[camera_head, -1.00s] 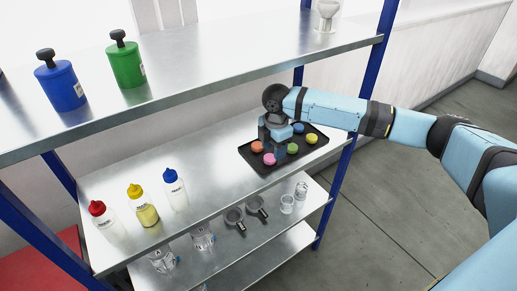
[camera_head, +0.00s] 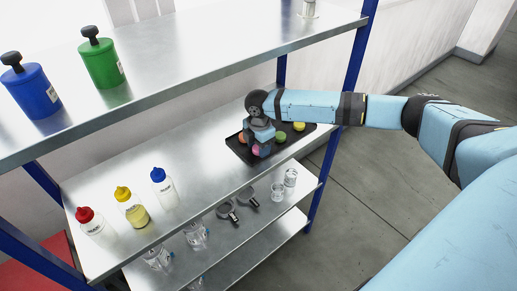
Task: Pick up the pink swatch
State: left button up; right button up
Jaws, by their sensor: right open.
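The pink swatch (camera_head: 256,150) lies near the front of a black tray (camera_head: 254,161) on the middle shelf. My right gripper (camera_head: 263,150) points down over the tray, right at the pink swatch, and covers part of it. Its jaws are open; I cannot tell whether they are around the swatch or just above it. An orange swatch (camera_head: 242,138), a green swatch (camera_head: 281,137) and a yellow swatch (camera_head: 299,126) also show in the tray. My left gripper is out of the picture.
Squeeze bottles with red (camera_head: 86,214), yellow (camera_head: 122,193) and blue (camera_head: 158,174) caps stand on the middle shelf, left of the tray. The upper shelf (camera_head: 200,75) hangs above, with blue (camera_head: 32,92) and green (camera_head: 103,64) canisters. A blue post (camera_head: 352,60) rises close to my right arm.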

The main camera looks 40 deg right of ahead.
jog(key=c, duration=0.6)
